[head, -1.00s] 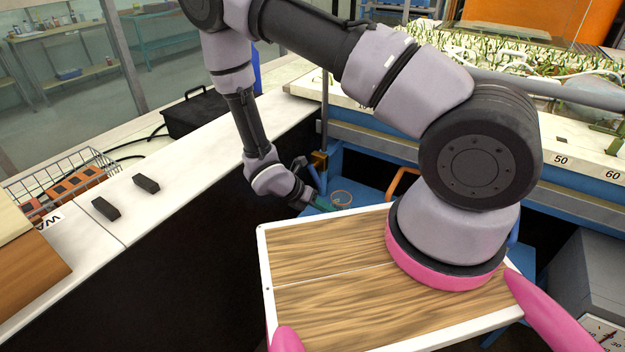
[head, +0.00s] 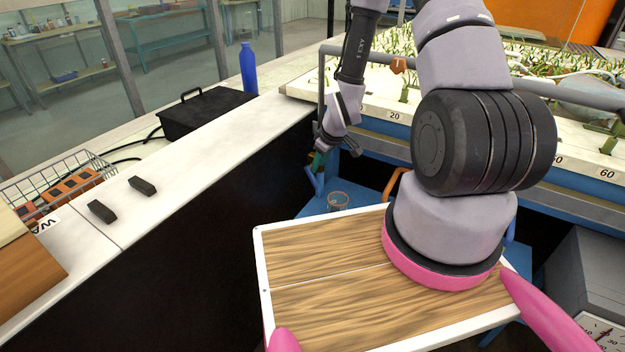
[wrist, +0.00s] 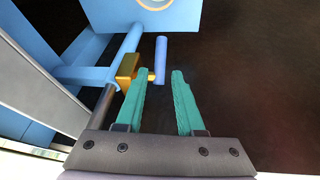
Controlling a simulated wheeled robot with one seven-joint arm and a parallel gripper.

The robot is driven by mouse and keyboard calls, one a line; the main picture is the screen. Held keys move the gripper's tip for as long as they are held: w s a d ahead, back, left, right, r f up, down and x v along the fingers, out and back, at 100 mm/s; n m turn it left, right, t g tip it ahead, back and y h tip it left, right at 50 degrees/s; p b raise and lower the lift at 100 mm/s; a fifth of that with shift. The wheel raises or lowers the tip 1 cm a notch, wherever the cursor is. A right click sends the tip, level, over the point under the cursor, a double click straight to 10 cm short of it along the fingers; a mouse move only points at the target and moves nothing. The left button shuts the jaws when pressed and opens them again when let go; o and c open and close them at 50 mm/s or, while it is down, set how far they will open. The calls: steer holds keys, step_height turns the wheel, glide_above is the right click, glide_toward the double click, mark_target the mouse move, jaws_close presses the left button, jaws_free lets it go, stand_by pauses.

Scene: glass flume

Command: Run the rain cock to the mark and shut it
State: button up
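The rain cock shows in the wrist view as a brass body (wrist: 128,70) on a dark vertical pipe, with a blue lever (wrist: 161,58) beside it. My gripper (wrist: 161,74) is open, its two teal fingers apart. The lever's near end appears in line with the gap between the fingertips; I cannot tell whether it is inside the gap or just beyond. Nothing is clamped. In the head view my gripper (head: 318,161) hangs at the flume's near corner and hides the brass body. A clear round vessel (head: 338,201) stands below on a blue surface. I cannot make out the mark.
A wood-topped white-rimmed tray (head: 330,250) is in front of me. A white ledge (head: 215,150) on the left carries a black case (head: 205,112), a blue bottle (head: 248,70) and two black blocks. The planted flume bed (head: 540,120) lies at right. A dial (head: 603,332) shows at lower right.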

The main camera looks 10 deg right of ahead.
mark_target(313, 176)
steer(key=x, duration=0.9)
steer(key=shift+w+f, duration=0.1)
steer(key=shift+f, duration=0.15)
jaws_close()
stand_by(1.0)
